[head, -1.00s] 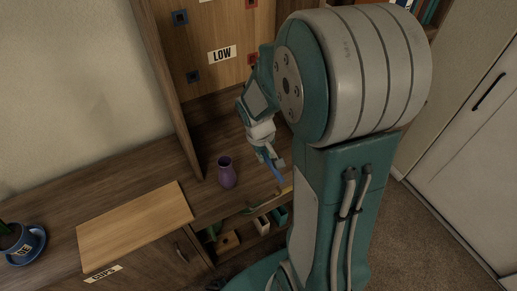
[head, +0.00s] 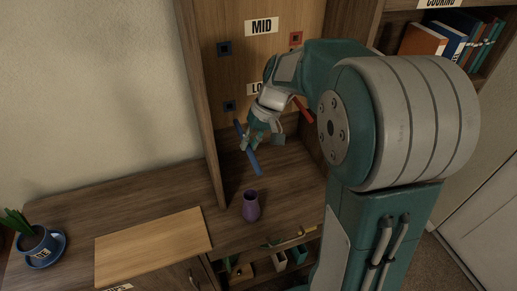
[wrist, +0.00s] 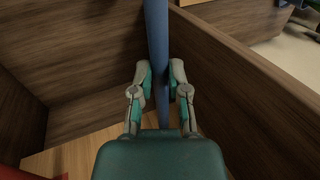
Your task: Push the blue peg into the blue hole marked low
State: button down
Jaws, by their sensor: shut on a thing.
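The blue peg (head: 254,162) is a long thin rod. My gripper (head: 251,141) is shut on it partway along, and the peg tilts in the head view, its upper end toward the board. In the wrist view the peg (wrist: 157,35) runs between my two fingers (wrist: 161,82) and on past the top edge. The blue-framed low hole (head: 229,106) is on the wooden board, left of the partly hidden low sign (head: 257,88). The peg's upper end appears just below and right of this hole, with a small gap.
Another blue-framed hole (head: 224,48) and a red-framed one (head: 296,39) flank the MID sign (head: 262,27). A red piece (head: 303,109) shows beside my arm. A purple vase (head: 251,206) stands below the peg. A potted plant (head: 38,240) is far left.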

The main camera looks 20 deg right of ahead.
aim_at(242, 131)
jog(key=shift+w, duration=0.1)
jog(key=shift+w, duration=2.8)
jog(key=w, duration=0.7)
dwell(2.3)
jog(key=c, duration=0.5)
grip_release()
jog(key=shift+d, duration=0.1)
jog(key=shift+c, duration=0.2)
jog(key=v, duration=1.2)
